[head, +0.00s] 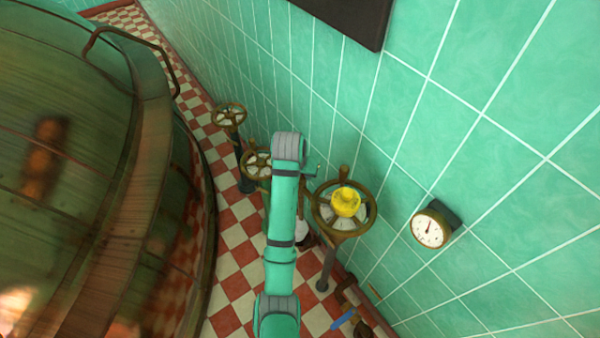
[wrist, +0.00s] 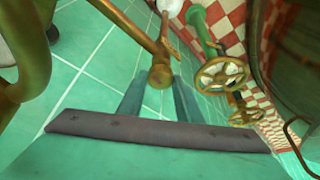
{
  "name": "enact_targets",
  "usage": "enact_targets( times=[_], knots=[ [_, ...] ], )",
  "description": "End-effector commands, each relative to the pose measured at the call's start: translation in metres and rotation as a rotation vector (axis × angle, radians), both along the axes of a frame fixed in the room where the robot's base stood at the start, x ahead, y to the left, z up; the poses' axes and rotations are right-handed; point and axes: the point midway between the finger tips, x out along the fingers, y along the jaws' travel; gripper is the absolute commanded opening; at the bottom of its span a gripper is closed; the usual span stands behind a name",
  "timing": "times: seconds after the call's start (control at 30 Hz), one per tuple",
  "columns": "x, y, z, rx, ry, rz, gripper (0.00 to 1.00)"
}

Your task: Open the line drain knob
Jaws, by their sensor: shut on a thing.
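In the wrist view, a rounded brass knob (wrist: 160,73) at the end of a brass bar sits between the two dark teal fingers of my gripper (wrist: 161,84), which is shut on it. In the head view, my gripper (head: 312,173) shows only in part beside my arm, at the left of a brass handwheel (head: 318,222) with a yellow hub (head: 345,202). The held knob is not clear in the head view. The wheel's brass rim also looms large at the left of the wrist view (wrist: 30,72). I cannot tell how far anything is turned.
Two more handwheels stand farther off (head: 228,115) (head: 256,164). A round gauge (head: 429,229) is on the green tiled wall (head: 500,180) at right. A big copper kettle (head: 75,150) fills the left. A checkered floor strip (head: 229,282) runs between kettle and wall.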

Motion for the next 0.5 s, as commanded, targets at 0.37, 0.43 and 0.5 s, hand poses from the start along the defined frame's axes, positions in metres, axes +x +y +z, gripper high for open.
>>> enact_targets(
  times=[0.37,0.43,0.5],
  knots=[
    [0.0004,-0.0006,0.0008,0.0,-0.003,0.137,0.09],
    [0.0004,-0.0004,0.0009,0.0,-0.003,0.147,0.09],
    [0.0005,-0.0002,0.0009,0.0,-0.003,0.151,0.09]
  ],
)
